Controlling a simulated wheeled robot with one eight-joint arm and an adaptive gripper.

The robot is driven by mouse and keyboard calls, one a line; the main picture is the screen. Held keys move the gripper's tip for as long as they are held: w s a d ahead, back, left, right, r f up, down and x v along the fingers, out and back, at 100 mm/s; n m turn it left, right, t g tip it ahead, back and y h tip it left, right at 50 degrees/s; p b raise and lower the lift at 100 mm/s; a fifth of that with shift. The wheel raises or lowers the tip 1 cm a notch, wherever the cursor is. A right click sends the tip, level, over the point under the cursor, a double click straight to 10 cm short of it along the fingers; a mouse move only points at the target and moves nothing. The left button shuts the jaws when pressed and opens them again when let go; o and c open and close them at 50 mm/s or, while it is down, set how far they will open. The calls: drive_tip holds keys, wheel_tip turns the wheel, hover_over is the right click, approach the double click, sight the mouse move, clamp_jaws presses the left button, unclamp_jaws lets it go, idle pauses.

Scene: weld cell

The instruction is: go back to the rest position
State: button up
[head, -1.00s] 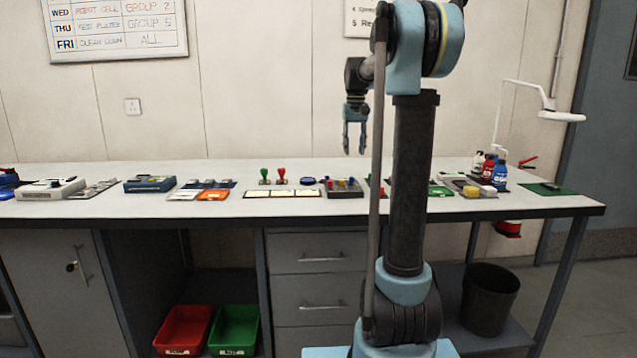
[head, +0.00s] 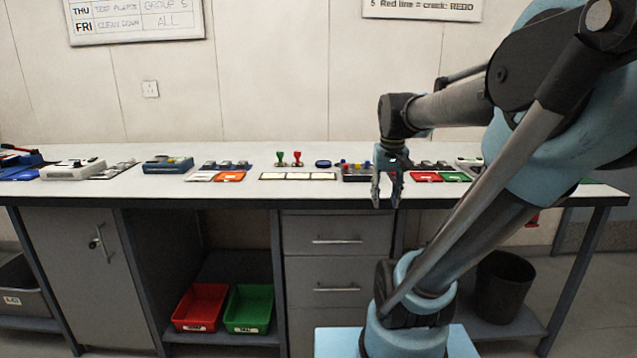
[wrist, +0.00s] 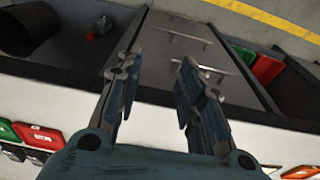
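My gripper (head: 386,192) hangs pointing down at the front edge of the bench (head: 110,198) in the head view, just in front of a dark tray of small coloured parts (head: 357,174). In the wrist view the two fingers of my gripper (wrist: 152,85) are spread apart with nothing between them. The grey drawers (wrist: 185,45) and the bench's front edge show beyond the fingers. The rest position itself is not marked in any view.
On the bench stand green and red stamps (head: 288,158), white cards (head: 298,176), a blue box (head: 167,165) and red and green pads (head: 440,177). Below are a red bin (head: 200,306), a green bin (head: 249,308) and a black bucket (head: 503,287).

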drive_tip(key=s+f, duration=1.1)
drive_tip(key=f, duration=0.2)
drive_tip(key=shift+s+f+t, duration=0.3)
drive_tip(key=shift+s+f, duration=0.1)
drive_tip(key=shift+w+f, duration=0.2)
drive_tip(key=shift+w, duration=0.3)
